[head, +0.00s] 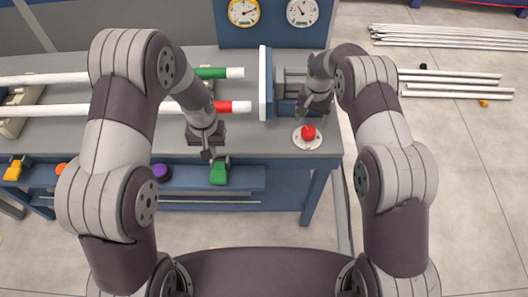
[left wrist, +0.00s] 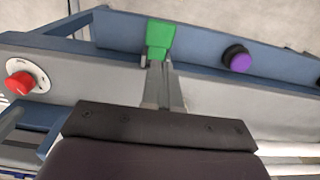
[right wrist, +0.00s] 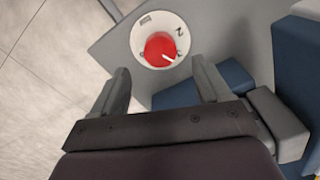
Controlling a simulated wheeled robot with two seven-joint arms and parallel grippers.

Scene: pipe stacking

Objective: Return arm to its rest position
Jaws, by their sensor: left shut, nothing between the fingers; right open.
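My left gripper (head: 207,152) hangs over the front edge of the grey workbench (head: 262,140), shut and empty. In the left wrist view its closed fingers (left wrist: 157,95) point toward a green item on the bench's blue front. My right gripper (head: 308,110) is above the bench's right end, close to a red knob (head: 308,132) on a round white plate. In the right wrist view its fingers (right wrist: 160,85) are spread with nothing between them, and the red knob (right wrist: 160,50) shows just beyond them. Both arms are bent and reach forward over the bench.
Purple (head: 161,172) and green (head: 219,172) items sit on the blue front. Loose pipes (head: 455,84) lie on the open floor at right.

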